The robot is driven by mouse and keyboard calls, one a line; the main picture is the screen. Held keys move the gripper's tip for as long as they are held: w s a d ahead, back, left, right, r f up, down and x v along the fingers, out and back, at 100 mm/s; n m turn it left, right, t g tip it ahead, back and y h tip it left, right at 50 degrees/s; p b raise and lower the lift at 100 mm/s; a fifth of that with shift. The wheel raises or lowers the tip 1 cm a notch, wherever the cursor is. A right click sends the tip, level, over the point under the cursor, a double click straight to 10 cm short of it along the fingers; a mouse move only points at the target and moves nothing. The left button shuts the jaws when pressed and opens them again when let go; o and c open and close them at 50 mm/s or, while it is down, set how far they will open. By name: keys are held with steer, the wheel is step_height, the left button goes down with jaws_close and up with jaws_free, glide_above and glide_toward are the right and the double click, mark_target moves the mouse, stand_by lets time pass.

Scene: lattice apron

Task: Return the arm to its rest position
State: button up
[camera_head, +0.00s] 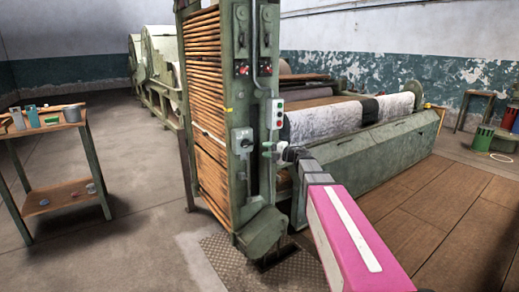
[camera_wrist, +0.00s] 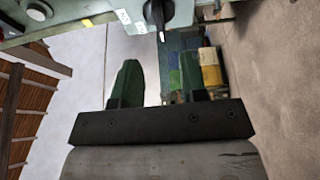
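My arm (camera_head: 345,235), pink with a white stripe, reaches from the lower right of the head view toward the green lattice machine's upright column (camera_head: 245,110). My gripper (camera_head: 279,150) is at the arm's far end, close beside the column's control boxes; its fingers are small there. In the wrist view, the two dark green fingers of my gripper (camera_wrist: 158,80) stand apart with floor showing between them, and nothing is held. A black rotary knob (camera_wrist: 157,12) on a grey-green box lies just beyond the fingertips; I cannot tell whether they touch it.
A small wooden-topped table (camera_head: 45,128) with cups and tools stands at left. A push-button box (camera_head: 276,113) is on the column. A long green machine (camera_head: 370,155) with fabric fills the right. A metal floor plate (camera_head: 225,262) lies below the column. The left-centre floor is clear.

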steer(key=shift+v, duration=0.75)
steer(key=w+d+f+m+t+h, duration=0.1)
steer(key=d+f+m+t+h, duration=0.3)
steer(key=d+m+t+h, duration=0.75)
steer(key=s+d+f+m+g+h, duration=0.3)
steer(key=f+m+g, duration=0.1)
steer(key=f+m, duration=0.15)
steer(key=s+d+f+m+g+h, duration=0.2)
steer(key=s+f+m+g+h, duration=0.15)
steer(key=f+m, duration=0.2)
steer(key=s+a+f+m+g+y, duration=0.1)
steer(key=s+f+m+g, duration=0.1)
steer(key=s+f+g, duration=0.2)
steer(key=s+a+f+m+g+y, duration=0.1)
steer(key=s+f+g, duration=0.4)
steer(key=s, duration=0.6)
steer(key=s+a+f+m+g+y, duration=0.1)
steer(key=s+f+m+g, duration=0.3)
steer(key=s, duration=0.3)
steer(key=shift+s+f+g, duration=0.3)
steer(key=shift+s+g, duration=0.1)
